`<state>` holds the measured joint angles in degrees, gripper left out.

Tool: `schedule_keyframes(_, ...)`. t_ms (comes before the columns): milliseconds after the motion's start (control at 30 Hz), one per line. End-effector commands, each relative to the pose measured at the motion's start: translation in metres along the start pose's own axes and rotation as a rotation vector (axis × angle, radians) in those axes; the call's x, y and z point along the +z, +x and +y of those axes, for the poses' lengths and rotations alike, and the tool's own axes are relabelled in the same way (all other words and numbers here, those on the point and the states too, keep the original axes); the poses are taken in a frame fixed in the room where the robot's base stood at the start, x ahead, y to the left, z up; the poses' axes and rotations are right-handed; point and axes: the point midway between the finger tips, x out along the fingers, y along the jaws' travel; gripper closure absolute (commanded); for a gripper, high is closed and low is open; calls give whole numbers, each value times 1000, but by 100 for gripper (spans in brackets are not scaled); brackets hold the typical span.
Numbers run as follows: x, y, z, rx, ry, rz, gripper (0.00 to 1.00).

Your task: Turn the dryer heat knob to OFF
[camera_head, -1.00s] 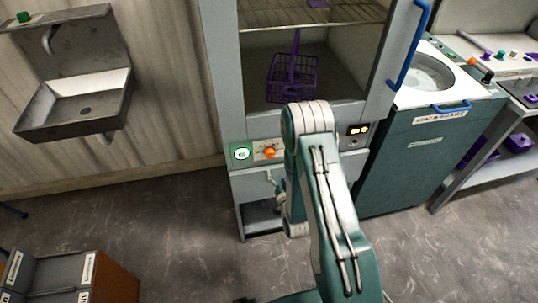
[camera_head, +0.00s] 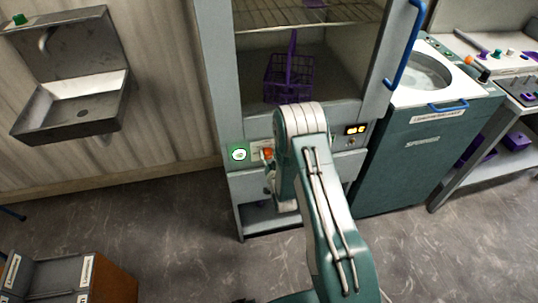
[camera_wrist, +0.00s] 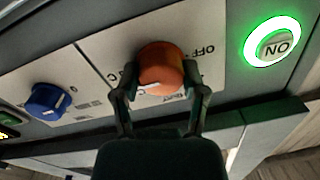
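The orange dryer heat knob (camera_wrist: 160,66) sits on a pale label plate on the dryer front. Its white pointer mark is at the lower left of the knob in the wrist view, away from the OFF print at the right. The knob also shows in the head view (camera_head: 267,153), beside my arm. My gripper (camera_wrist: 160,72) has one finger on each side of the knob. The fingertips are very close to its sides, with no clear grip; contact is hard to tell. In the head view my arm hides most of the gripper.
A lit green ON button (camera_wrist: 272,42) is beside the knob plate. A blue knob (camera_wrist: 47,100) is on the other side. The dryer cabinet (camera_head: 222,80) stands open with a purple basket (camera_head: 288,80) inside. A teal tank unit (camera_head: 415,150) stands to the right, a sink (camera_head: 75,100) to the left.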

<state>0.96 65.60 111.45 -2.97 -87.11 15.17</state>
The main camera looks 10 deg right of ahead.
Motion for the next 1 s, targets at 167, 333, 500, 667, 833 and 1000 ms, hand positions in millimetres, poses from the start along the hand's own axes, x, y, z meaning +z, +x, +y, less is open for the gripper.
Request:
schedule_keyframes(167,0,0,2,4,0,0,95)
schedule_keyframes(333,0,1,1,2,-8,-1,94)
schedule_keyframes(500,0,1,1,3,-53,-2,94)
schedule_keyframes(667,0,1,1,5,-143,-5,94)
schedule_keyframes(833,1,1,0,6,-285,-10,94)
schedule_keyframes(1000,1,1,-1,6,-447,-16,94)
